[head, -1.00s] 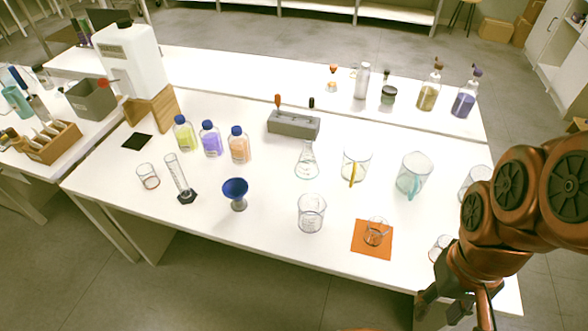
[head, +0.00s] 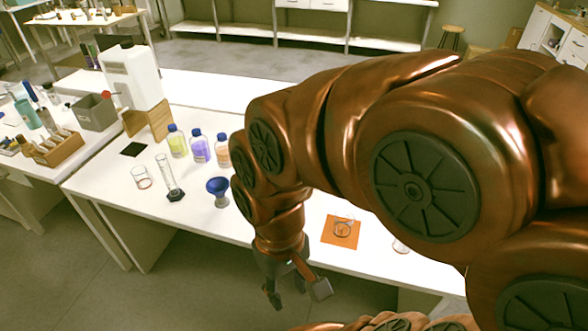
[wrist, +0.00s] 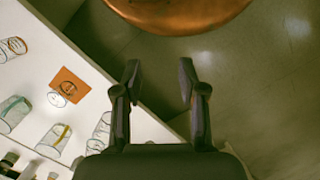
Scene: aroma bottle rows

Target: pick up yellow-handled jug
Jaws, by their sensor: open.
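The yellow-handled jug (wrist: 48,143) is clear glass with a yellow handle. It stands on the white table in the lower left of the wrist view. In the head view it is hidden behind my arm. My gripper (head: 296,290) is open and empty. It hangs in front of the table's front edge, over the floor. In the wrist view its two fingers (wrist: 159,72) are spread apart with only floor and the table edge between and behind them. The jug is to the left of the fingers, well apart from them.
A teal-handled jug (wrist: 13,111) stands near the yellow-handled one. An orange mat (head: 329,236) with a small glass on it lies near the front edge. A blue goblet (head: 217,187), a graduated cylinder (head: 165,174) and several capped bottles stand at the left. The floor in front is clear.

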